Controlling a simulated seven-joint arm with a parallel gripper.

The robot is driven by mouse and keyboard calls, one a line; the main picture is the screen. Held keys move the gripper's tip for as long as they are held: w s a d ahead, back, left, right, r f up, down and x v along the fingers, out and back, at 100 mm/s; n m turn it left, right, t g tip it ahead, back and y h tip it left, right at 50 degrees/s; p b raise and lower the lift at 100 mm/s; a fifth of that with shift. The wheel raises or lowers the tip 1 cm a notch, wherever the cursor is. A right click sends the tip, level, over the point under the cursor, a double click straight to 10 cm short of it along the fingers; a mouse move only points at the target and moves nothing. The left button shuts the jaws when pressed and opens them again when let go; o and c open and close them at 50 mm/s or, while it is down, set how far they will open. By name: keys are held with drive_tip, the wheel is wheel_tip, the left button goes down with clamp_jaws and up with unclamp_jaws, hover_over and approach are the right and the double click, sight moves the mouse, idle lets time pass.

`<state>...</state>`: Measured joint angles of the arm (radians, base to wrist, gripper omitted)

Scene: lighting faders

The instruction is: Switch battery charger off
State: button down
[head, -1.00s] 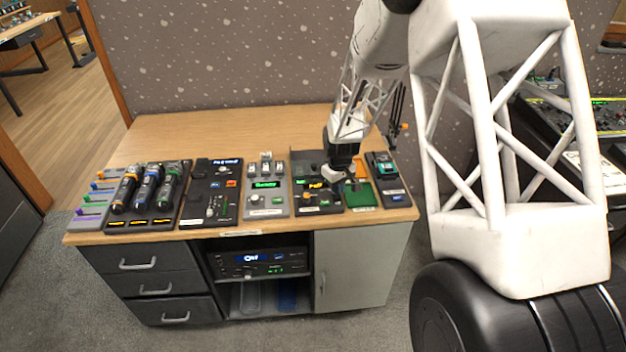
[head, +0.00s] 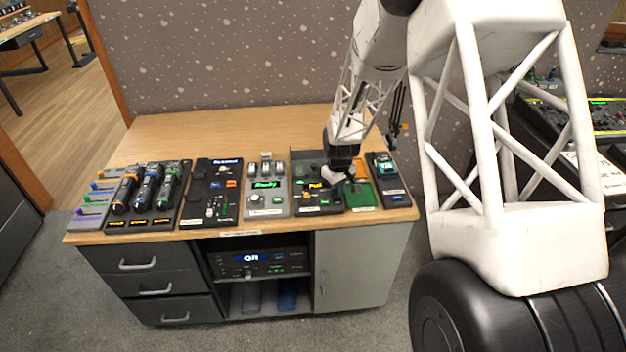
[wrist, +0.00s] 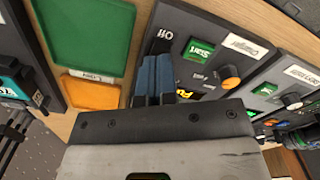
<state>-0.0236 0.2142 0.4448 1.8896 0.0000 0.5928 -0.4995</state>
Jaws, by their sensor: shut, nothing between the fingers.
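In the wrist view this panel (wrist: 217,40) shows an "Off" mark (wrist: 160,35), a green "Start" button (wrist: 198,50), an orange knob (wrist: 230,72) and a partly covered display (wrist: 187,118). My gripper (head: 344,187) is over the panel's right side. Its blue-grey fingers (wrist: 154,75) are shut and empty, beside the "Off" mark. They hide whatever lies under them; I cannot tell whether they touch it.
A green and orange tray (head: 362,196) lies right of the panel, and a dark unit with a teal piece (head: 385,165) beyond it. A grey panel (head: 267,200) stands left. The desk's back strip (head: 220,128) is clear.

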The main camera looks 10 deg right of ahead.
drive_tip(key=shift+f, duration=1)
idle(0.9)
drive_tip(key=shift+r, duration=3.5)
drive_tip(key=shift+r, duration=0.1)
